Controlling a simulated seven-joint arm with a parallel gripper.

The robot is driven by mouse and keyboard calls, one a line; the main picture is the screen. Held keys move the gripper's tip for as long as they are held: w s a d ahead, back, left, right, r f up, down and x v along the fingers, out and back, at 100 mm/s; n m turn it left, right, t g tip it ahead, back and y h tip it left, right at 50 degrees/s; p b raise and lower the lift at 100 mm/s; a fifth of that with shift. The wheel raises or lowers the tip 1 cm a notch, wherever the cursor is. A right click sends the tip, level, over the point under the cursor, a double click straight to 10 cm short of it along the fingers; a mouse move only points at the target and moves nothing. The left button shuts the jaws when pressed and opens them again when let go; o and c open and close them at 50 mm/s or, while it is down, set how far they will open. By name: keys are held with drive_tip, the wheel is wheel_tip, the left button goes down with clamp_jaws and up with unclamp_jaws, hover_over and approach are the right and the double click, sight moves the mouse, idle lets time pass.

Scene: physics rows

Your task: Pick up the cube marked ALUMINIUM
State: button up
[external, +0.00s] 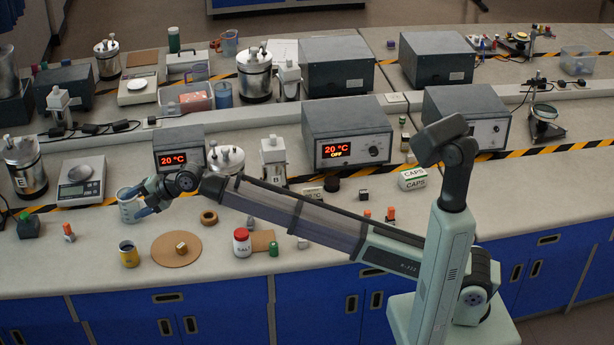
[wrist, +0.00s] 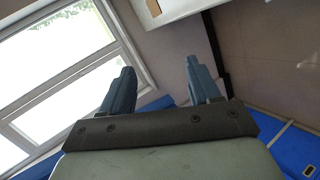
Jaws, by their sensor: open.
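No cube label is readable, so I cannot tell which cube is marked ALUMINIUM. A brass-coloured cube (external: 181,249) sits on a round cork mat (external: 165,258) at the front left. A light grey cube (external: 303,242) lies near the front edge under my arm, and a small dark-topped cube (external: 363,194) is further right. My gripper (external: 137,202) is at the left, up in front of a glass beaker in the external view. In the wrist view its blue fingers (wrist: 160,82) are apart with nothing between them; windows and wall show beyond, and no cube.
Heater boxes (external: 347,134) line the back.

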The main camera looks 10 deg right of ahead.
drive_tip(key=w+d+r+n, duration=0.1)
drive_tip(key=w+d+r, duration=0.15)
drive_tip(key=r, duration=0.25)
drive_tip(key=n+g+h, duration=0.2)
drive_tip(key=n+h, duration=0.1)
drive_tip(key=h, duration=0.9)
hover_over(303, 243)
drive_tip(key=w, duration=0.2)
wheel_tip(303, 243, down, 22)
drive_tip(key=f, duration=0.1)
drive_tip(key=shift+s+d+f, duration=0.1)
drive_tip(key=shift+s+f, duration=0.05)
drive_tip(key=shift+f, duration=3.1)
drive_tip(key=shift+s+f, duration=0.1)
drive_tip(key=shift+f, duration=3.1)
clamp_jaws()
